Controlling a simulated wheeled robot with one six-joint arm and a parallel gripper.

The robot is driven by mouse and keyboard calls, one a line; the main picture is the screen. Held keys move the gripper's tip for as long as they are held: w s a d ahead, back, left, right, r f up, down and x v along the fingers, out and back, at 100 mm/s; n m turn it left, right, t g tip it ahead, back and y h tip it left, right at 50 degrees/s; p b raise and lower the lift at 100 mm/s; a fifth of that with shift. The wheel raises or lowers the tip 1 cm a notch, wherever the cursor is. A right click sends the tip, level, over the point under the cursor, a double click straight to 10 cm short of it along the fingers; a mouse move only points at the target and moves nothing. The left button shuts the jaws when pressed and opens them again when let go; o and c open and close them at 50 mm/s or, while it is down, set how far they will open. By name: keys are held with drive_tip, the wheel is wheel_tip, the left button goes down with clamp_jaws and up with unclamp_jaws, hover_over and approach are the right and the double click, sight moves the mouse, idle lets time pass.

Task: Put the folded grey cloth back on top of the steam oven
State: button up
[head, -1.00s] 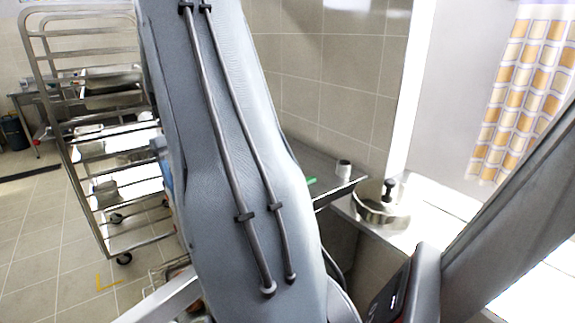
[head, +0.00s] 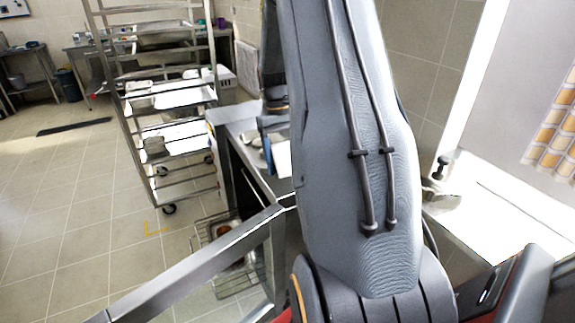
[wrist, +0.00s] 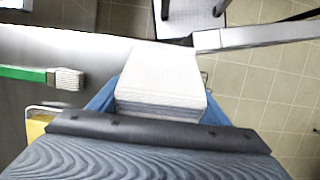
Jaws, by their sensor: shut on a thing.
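The folded grey cloth (wrist: 158,80) looks pale and layered in the wrist view. My gripper (wrist: 160,100) is shut on it, with a blue finger on each side. The steam oven's steel top (wrist: 95,55) lies to the left and behind the cloth in that view; floor shows to the right. I cannot tell the gap between cloth and top. In the head view the steel top (head: 232,112) shows left of my arm, with the oven's door standing open (head: 190,270). My arm hides most of the oven there.
A green-handled brush (wrist: 50,76) lies on the steel surface, with a yellow object (wrist: 38,122) nearer. A tall rack trolley (head: 150,105) stands behind at left. A wire basket (head: 222,245) is low beside the open door. The left floor is clear.

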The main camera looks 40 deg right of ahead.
drive_tip(key=shift+f+p, duration=0.35)
drive_tip(key=shift+f, duration=1.05)
drive_tip(key=shift+f, duration=0.2)
drive_tip(key=o, duration=1.9)
drive_tip(key=shift+o, duration=0.2)
drive_tip(key=shift+r, duration=0.1)
drive_tip(key=b+v, duration=0.3)
drive_tip(key=v, duration=0.9)
drive_tip(key=shift+b, duration=0.3)
drive_tip(key=s+a+f+n+t, duration=0.1)
drive_tip(key=s+a+f, duration=0.2)
drive_tip(key=a, duration=0.6)
drive_tip(key=s+a+f+n+t, duration=0.1)
drive_tip(key=s+a+f, duration=0.2)
drive_tip(key=s+a, duration=0.4)
drive_tip(key=s+a+f+t, duration=0.2)
drive_tip(key=s+a, duration=0.3)
drive_tip(key=a, duration=0.8)
drive_tip(key=shift+f+n+h, duration=0.3)
drive_tip(key=shift+f+n, duration=0.1)
drive_tip(key=shift+f, duration=0.1)
